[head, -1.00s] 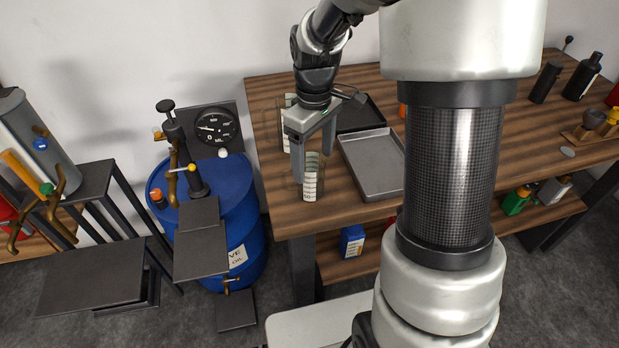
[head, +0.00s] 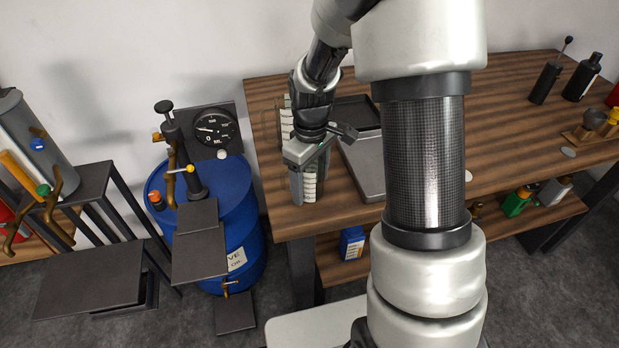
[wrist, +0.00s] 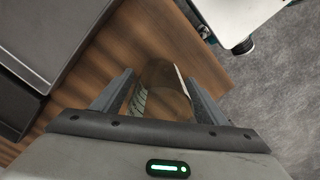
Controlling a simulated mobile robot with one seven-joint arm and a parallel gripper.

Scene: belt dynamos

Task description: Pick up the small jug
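The small jug (head: 310,184) is clear, with a white scale on its side. It stands on the wooden workbench (head: 285,220) near the front left corner. In the wrist view the jug (wrist: 161,82) sits between the two fingers of my gripper (wrist: 160,88). The fingers are apart, one on each side of it; whether they touch its wall is hard to tell. In the head view my gripper (head: 308,172) is low over the jug and hides part of it. A larger clear jug with a similar scale (head: 286,118) stands behind it.
A grey metal tray (head: 366,168) lies right of the jug, with a darker tray (head: 355,112) behind it. A blue drum (head: 240,205) with a pump and gauge stands left of the bench. The bench's left edge is close to the jug.

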